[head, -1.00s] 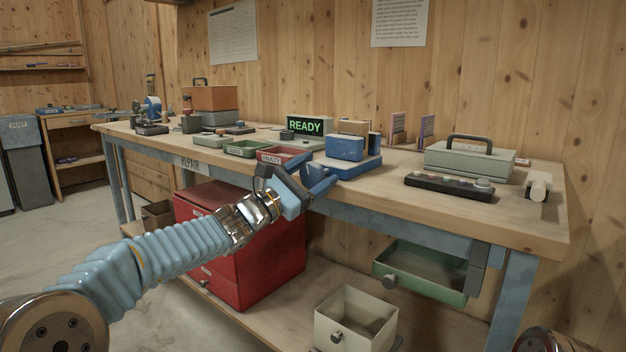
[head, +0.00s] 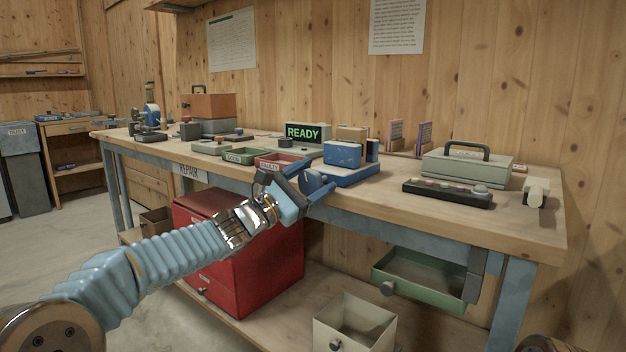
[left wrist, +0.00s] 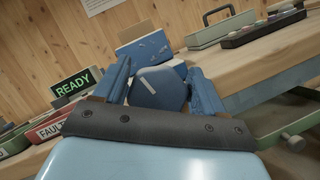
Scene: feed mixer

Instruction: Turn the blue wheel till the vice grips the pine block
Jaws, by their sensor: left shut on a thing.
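The blue vice (head: 343,154) stands at the bench's front edge, on a blue base (head: 350,176). The pine block (head: 351,134) shows behind the front jaw, which hides its lower part; I cannot tell whether the jaws touch it. My left gripper (head: 311,187) is at the vice's front, shut on the blue wheel. In the left wrist view the wheel (left wrist: 160,92), with a white mark on its face, sits between the two blue fingers of my left gripper (left wrist: 158,84). My right gripper is not in view.
An open green drawer (head: 428,275) hangs below.

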